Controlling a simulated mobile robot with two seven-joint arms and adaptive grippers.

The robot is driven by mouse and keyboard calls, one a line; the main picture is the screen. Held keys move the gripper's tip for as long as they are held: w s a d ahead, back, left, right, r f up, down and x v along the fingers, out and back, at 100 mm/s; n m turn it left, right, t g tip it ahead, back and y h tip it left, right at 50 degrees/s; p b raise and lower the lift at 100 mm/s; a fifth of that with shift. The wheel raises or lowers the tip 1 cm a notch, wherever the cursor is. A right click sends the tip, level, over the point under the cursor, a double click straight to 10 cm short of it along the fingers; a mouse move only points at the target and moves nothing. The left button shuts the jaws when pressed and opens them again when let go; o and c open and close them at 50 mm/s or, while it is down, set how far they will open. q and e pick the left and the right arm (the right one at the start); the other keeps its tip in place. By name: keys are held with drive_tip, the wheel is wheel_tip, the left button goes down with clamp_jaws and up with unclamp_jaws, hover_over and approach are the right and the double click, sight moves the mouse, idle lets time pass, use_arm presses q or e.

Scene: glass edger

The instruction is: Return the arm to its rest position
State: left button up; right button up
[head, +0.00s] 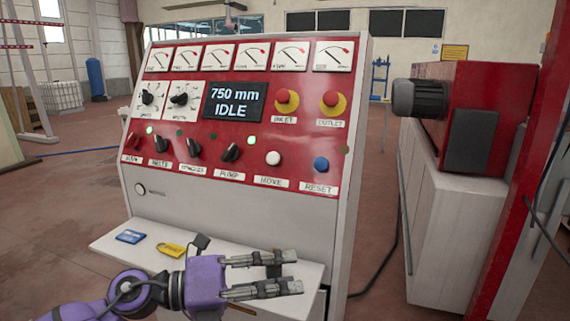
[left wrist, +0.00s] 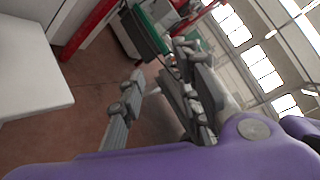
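My left arm comes in at the bottom of the head view, and its purple-bodied left gripper (head: 295,272) points right, in front of the panel's shelf. Its two grey fingers are apart with nothing between them. The left wrist view also shows the gripper (left wrist: 158,62) with its fingers spread and empty. The red control panel (head: 225,230) stands behind the gripper, and its display (head: 233,102) reads 750 mm IDLE. My right gripper is in neither view.
A white shelf (head: 110,240) below the panel holds a blue card (head: 130,237) and a yellow tag (head: 171,249). A red and white machine (head: 450,190) with a dark motor stands to the right, beside a red post (head: 520,190). Open floor lies to the left.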

use_arm(q)
drive_tip(key=s+a+f+n+t+y, duration=0.2)
drive_tip(key=a+f+n+t+y, duration=0.5)
drive_tip(key=f+n, duration=0.7)
drive_tip(key=s+a+f+n+t+y, duration=0.3)
drive_tip(key=a+f+n+t+y, duration=0.35)
drive_tip(key=f+n, duration=0.7)
drive_tip(key=s+a+f+n+g+y, duration=0.1)
drive_tip(key=s+f+n+g, duration=0.3)
drive_tip(key=s+f, duration=0.4)
drive_tip(key=s+a+f+n+g+y, duration=0.2)
drive_tip(key=s+a+f+n+g, duration=0.2)
drive_tip(key=s, duration=0.9)
wheel_tip(320, 180, down, 6)
drive_tip(key=n+g, duration=0.1)
drive_tip(key=n, duration=0.2)
drive_tip(key=shift+s+r, duration=0.25)
drive_tip(key=shift+s, duration=0.15)
drive_tip(key=shift+a, duration=0.1)
